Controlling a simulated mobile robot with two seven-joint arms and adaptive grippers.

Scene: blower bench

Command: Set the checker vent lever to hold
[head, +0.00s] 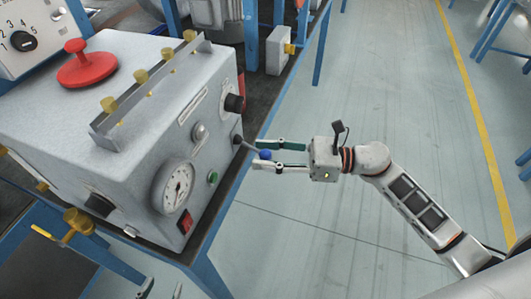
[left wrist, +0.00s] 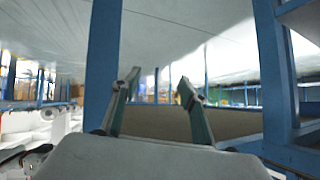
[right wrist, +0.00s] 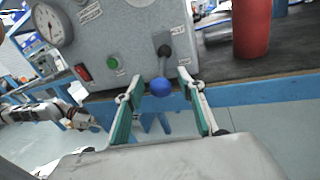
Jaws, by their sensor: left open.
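The checker (head: 110,110) is a grey box with a dial, knobs and buttons on its front panel. A lever with a blue ball knob (head: 265,154) sticks out from the panel's right part. In the right wrist view the lever's blue knob (right wrist: 161,87) hangs below its dark pivot, between small labels too small to read. My right gripper (head: 282,155) is open, one finger on each side of the knob, with gaps visible in the right wrist view (right wrist: 163,90). My left gripper (head: 161,290) is open and low at the bottom edge; its empty fingers show in the left wrist view (left wrist: 157,90).
A round dial (head: 174,186), a green button (head: 213,178) and a red switch (head: 185,222) are on the same panel. A red mushroom knob (head: 87,65) tops the box. A red cylinder (right wrist: 252,28) stands right of the lever. The floor right of the bench is clear.

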